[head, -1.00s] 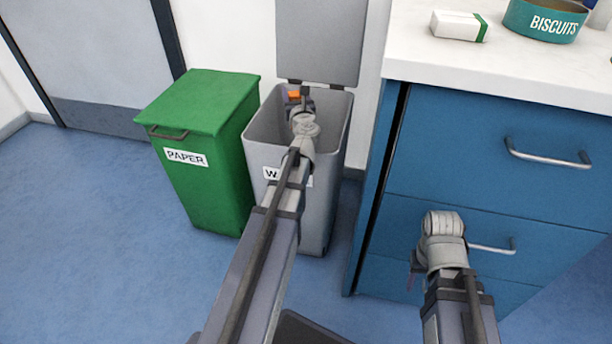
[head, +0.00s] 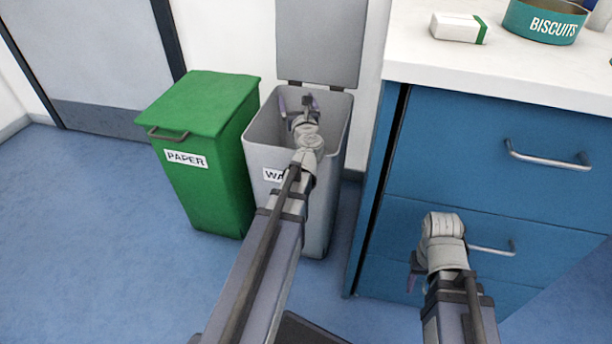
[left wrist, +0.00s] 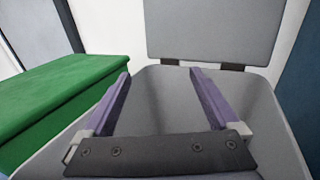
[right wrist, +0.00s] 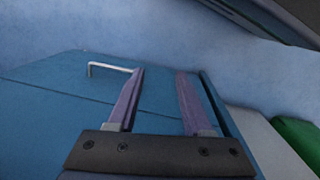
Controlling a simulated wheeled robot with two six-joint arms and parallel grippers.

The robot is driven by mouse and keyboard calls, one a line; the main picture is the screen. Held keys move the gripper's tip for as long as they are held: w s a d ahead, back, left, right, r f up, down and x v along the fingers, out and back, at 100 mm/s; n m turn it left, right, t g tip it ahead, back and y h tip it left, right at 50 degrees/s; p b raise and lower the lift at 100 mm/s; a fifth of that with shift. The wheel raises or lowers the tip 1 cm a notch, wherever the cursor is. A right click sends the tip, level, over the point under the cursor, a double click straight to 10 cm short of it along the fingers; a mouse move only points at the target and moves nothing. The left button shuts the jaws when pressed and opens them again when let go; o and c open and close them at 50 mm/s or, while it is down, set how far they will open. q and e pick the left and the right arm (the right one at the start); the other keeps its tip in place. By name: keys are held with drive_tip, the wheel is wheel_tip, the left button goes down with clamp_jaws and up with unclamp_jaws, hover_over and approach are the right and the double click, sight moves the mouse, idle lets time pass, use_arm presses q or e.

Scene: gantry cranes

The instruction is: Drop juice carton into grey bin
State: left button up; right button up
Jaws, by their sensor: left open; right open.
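The grey bin (head: 318,220) stands with its lid (head: 320,45) raised against the wall, and its label is partly covered by my left arm. My left gripper (head: 296,104) is over the bin's opening with its jaws apart. In the left wrist view the left gripper (left wrist: 160,95) has nothing between its fingers, and the bin's inner wall (left wrist: 165,110) shows behind them. The juice carton does not show in any view now; the bin's floor is hidden. My right gripper (right wrist: 158,98) is open and empty in front of the blue drawers (right wrist: 60,95).
A closed green bin (head: 205,150) labelled PAPER stands just left of the grey bin. At right is a blue drawer cabinet (head: 490,150) with a white worktop (head: 420,60). On it are a white and green box (head: 458,27) and a teal BISCUITS tin (head: 545,20). Floor at left is clear.

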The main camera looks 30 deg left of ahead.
use_arm(q)
drive_tip(key=v, duration=0.3)
drive_tip(key=shift+s+d, duration=0.25)
